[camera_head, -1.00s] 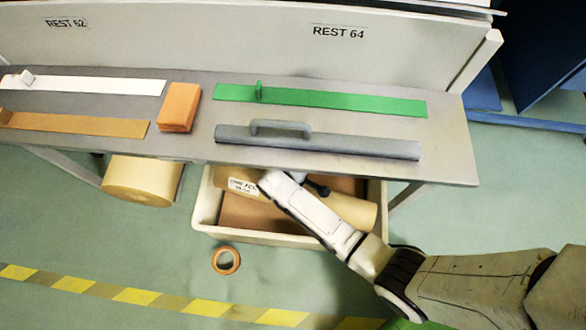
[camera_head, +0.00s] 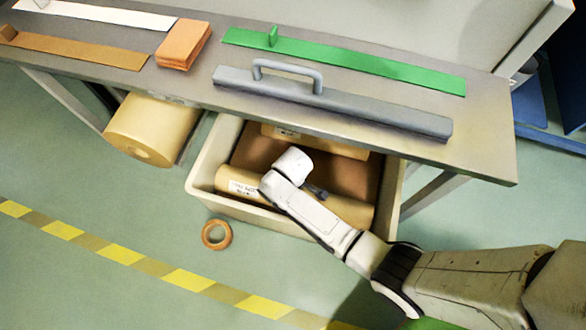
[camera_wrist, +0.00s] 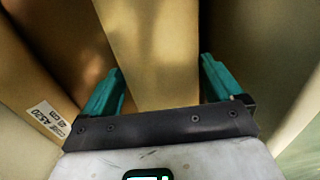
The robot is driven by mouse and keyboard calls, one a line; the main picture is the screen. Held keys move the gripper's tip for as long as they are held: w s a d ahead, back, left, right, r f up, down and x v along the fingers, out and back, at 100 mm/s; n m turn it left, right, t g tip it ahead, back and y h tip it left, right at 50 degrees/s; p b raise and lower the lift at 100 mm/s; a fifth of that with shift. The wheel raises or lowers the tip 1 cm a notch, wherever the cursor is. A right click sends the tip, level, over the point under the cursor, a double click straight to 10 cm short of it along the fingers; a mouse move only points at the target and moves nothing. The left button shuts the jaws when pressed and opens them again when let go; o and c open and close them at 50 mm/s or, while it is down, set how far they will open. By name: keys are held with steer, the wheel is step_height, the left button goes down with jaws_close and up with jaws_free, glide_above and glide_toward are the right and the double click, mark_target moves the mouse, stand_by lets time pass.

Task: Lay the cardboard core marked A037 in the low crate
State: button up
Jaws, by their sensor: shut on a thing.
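My gripper (camera_wrist: 161,86) is shut on a tan cardboard core (camera_head: 335,206), with a teal finger on each side of it in the wrist view (camera_wrist: 155,50). In the head view the core lies lengthwise within the opening of the low crate (camera_head: 216,153), along its front wall. Its white label (camera_head: 242,188) is too blurred to read surely. I cannot tell whether the core touches the crate floor. A second core (camera_head: 335,145) lies at the crate's back, partly under the bench. A core with a label that seems to read A520 (camera_wrist: 45,75) is left of my fingers.
The bench (camera_head: 480,155) overhangs the crate's back. It carries a grey handled bar (camera_head: 340,105), a green strip (camera_head: 350,62) and an orange block (camera_head: 184,45). A large tan roll (camera_head: 150,125) is left of the crate. A ring (camera_head: 217,235) lies on the floor in front.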

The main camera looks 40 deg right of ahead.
steer(key=shift+f+b, duration=1.1)
steer(key=shift+f, duration=0.75)
steer(key=shift+f, duration=0.1)
steer(key=o, duration=1.6)
steer(key=shift+c, duration=0.2)
step_height(320, 180, up, 12)
steer(key=p, duration=0.6)
steer(key=shift+p, duration=0.35)
